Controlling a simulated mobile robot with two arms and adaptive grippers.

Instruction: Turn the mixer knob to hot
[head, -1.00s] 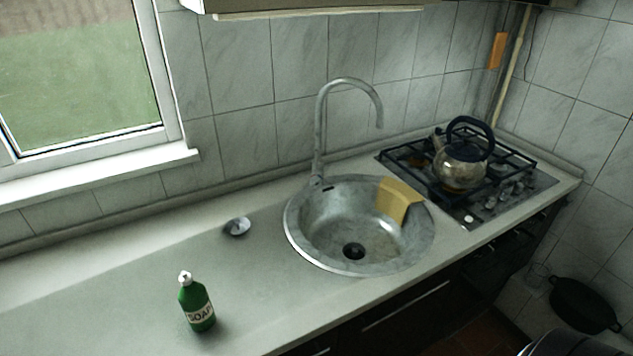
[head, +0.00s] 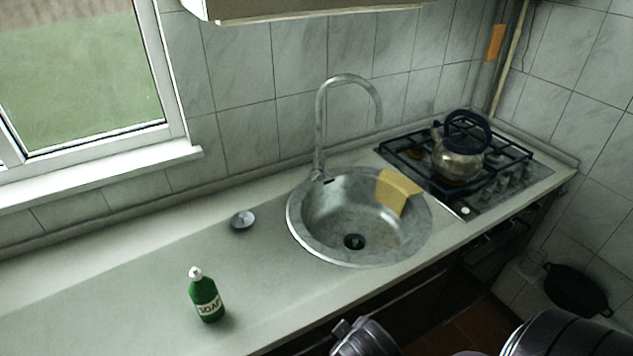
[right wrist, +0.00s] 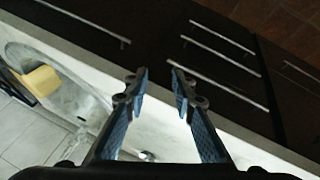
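The mixer (head: 320,120) is a tall grey curved tap at the back edge of the round sink (head: 296,225). Its knob (head: 318,176) is a small part at the base; its setting is too small to tell. My right gripper (right wrist: 159,76) is open and empty in the right wrist view, with the counter and dark cabinet fronts behind its fingers. In the head view, parts of my right arm show at the bottom right, in front of the counter and well away from the mixer. My left gripper is not in view.
A yellow piece (head: 397,190) lies over the sink's right side. A kettle (head: 460,160) stands on the gas hob (head: 405,163) at right. A green soap bottle (head: 206,298) and a small metal dish (head: 243,219) are on the counter. The counter's left part is clear.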

